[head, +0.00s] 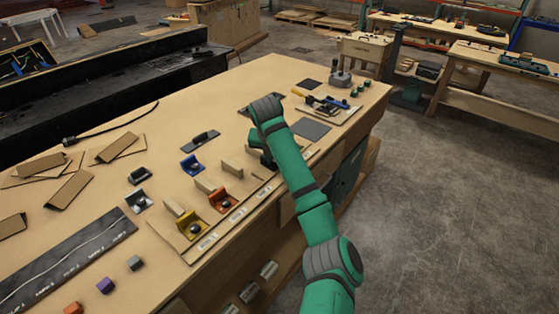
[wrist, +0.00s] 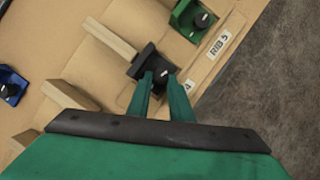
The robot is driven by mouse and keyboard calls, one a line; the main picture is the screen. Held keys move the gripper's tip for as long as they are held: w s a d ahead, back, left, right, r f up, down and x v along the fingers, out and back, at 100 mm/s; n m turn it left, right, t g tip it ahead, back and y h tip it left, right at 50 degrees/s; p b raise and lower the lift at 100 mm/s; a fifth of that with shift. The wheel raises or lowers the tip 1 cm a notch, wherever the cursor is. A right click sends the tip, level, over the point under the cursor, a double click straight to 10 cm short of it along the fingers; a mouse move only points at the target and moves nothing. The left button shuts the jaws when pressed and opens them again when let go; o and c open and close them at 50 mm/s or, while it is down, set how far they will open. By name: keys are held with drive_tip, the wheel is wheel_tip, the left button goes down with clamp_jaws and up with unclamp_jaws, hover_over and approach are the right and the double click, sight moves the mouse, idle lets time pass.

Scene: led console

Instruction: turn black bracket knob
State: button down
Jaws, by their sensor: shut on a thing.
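The black bracket (wrist: 147,60) lies on the tan board in the wrist view, at the end of a wooden strip. Its round knob (wrist: 161,77) sits between the fingertips of my gripper (wrist: 161,83). My gripper is shut on the knob, with one finger on each side. In the head view, my green arm reaches over the workbench and bends down near the board's right part. It hides most of the black bracket and the fingertips there.
A green bracket (wrist: 194,19) is close by at the upper right, beside the label "RIB 5". A blue bracket (wrist: 10,82) is at the left. Yellow (head: 190,226) and orange (head: 222,201) brackets stand along the board. Wooden strips (wrist: 70,95) stick up nearby.

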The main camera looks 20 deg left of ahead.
drive_tip(key=shift+a+r+m+h, duration=0.15)
drive_tip(key=shift+a+m+h, duration=0.15)
drive_tip(key=shift+m, duration=0.7)
drive_tip(key=shift+a+m+h, duration=0.1)
drive_tip(key=shift+m+h, duration=0.3)
drive_tip(key=shift+m, duration=0.5)
drive_tip(key=m+h, duration=0.1)
drive_tip(key=m, duration=0.2)
drive_tip(key=shift+m, duration=0.3)
drive_tip(key=m+h, duration=0.1)
drive_tip(key=m, duration=0.1)
drive_tip(key=m+g, duration=0.1)
drive_tip(key=m, duration=0.2)
drive_tip(key=shift+w+a+g+h, duration=0.2)
drive_tip(key=shift+g+h, duration=0.1)
drive_tip(key=shift+h, duration=0.1)
drive_tip(key=shift+d+f, duration=0.1)
drive_tip(key=shift+f, duration=0.1)
drive_tip(key=c, duration=1.8)
unclamp_jaws()
drive_tip(key=shift+c, duration=0.2)
drive_tip(key=shift+r, duration=0.1)
